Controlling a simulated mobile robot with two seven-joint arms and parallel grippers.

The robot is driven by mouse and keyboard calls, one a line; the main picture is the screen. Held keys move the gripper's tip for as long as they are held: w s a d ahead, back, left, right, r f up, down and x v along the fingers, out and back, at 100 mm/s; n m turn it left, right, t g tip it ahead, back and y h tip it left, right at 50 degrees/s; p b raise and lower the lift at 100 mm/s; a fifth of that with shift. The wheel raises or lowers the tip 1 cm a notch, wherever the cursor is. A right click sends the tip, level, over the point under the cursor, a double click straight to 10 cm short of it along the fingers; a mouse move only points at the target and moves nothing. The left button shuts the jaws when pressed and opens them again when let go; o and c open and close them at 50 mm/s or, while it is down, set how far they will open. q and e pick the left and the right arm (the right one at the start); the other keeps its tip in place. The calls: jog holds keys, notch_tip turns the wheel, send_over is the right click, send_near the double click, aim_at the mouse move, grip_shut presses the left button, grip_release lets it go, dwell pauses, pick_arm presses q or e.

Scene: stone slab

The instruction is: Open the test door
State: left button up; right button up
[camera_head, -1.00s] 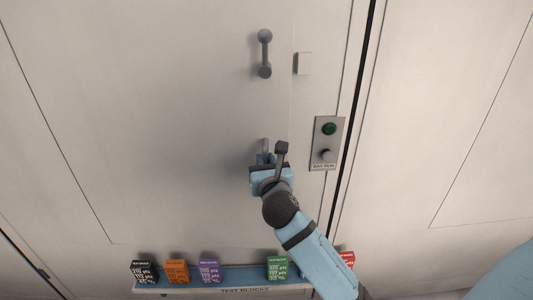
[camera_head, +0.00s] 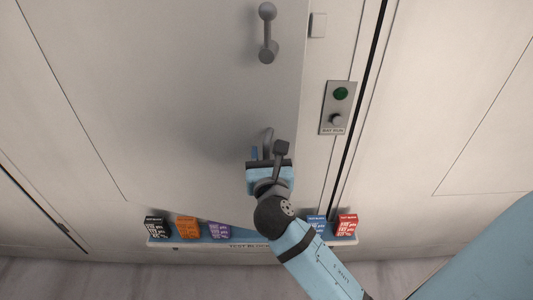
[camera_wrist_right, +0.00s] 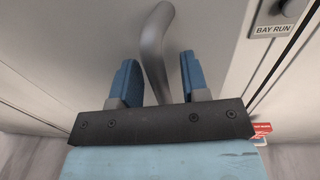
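The test door (camera_head: 190,110) is a large pale panel in the head view. Its right edge stands out from the frame and its lower edge slants over the shelf, so it is partly open. A bent grey handle (camera_head: 268,138) is low on it. My right gripper (camera_head: 267,153) is at this handle. In the right wrist view the handle (camera_wrist_right: 152,40) passes between the two blue fingers (camera_wrist_right: 158,78), which are apart with gaps beside the bar. The handle's lower end is partly hidden by the gripper. My left gripper is not in view.
A grey bar handle (camera_head: 267,33) sits higher up. Right of the door are a small white block (camera_head: 318,25) and a control plate (camera_head: 337,117) with a green button. Below is a blue shelf (camera_head: 158,242) with several coloured blocks, partly covered by door and arm.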

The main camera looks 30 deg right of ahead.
aim_at(264, 68)
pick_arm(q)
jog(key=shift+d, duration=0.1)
pick_arm(e)
jog(key=shift+r, duration=0.25)
notch_tip(264, 68, up, 19)
jog(key=p, duration=0.5)
jog(key=shift+f, duration=0.2)
pick_arm(q)
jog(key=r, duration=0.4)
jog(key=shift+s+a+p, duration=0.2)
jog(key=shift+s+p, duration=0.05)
jog(key=shift+p, duration=0.05)
pick_arm(e)
jog(key=shift+r, duration=0.5)
